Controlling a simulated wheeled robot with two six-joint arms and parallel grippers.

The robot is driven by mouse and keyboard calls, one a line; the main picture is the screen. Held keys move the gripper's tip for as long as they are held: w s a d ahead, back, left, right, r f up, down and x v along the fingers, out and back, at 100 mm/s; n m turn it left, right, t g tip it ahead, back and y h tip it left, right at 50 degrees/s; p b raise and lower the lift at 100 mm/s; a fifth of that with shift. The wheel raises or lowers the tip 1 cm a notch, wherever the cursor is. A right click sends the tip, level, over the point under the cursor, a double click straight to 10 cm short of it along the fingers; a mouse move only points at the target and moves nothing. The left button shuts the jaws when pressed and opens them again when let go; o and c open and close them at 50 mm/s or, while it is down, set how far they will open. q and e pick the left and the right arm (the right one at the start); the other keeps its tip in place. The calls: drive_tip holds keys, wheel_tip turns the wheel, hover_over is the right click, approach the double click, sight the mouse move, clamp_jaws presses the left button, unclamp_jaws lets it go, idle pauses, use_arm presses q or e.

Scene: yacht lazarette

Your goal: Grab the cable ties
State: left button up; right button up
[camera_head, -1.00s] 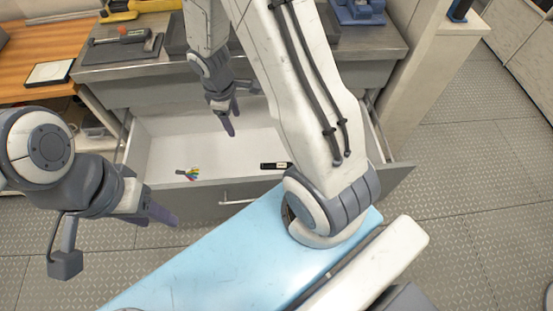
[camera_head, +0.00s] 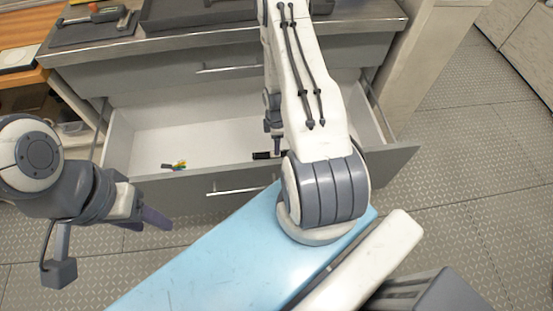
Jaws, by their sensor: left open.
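A small bundle of yellow, green and dark strips, which look like the cable ties (camera_head: 177,165), lies in the open drawer (camera_head: 215,135), near its front left. My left gripper (camera_head: 152,218) is open and empty, outside the drawer, in front of its left front corner and to the lower left of the bundle. My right gripper (camera_head: 274,142) hangs over the front right part of the drawer, right of the bundle. My own arm partly hides it, so its jaws cannot be made out.
A small black item (camera_head: 262,155) lies in the drawer near the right gripper, partly hidden by my arm. A closed drawer (camera_head: 225,80) is above, under a metal worktop (camera_head: 375,18) with tools. A pale cabinet side (camera_head: 415,60) stands right. The drawer's middle is bare.

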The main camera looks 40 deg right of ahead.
sight(266, 155)
drive_tip(key=shift+s+f+b, duration=0.15)
drive_tip(key=shift+f+b, duration=2.85)
drive_tip(key=shift+b, duration=0.1)
drive_tip(key=shift+r, duration=0.1)
clamp_jaws()
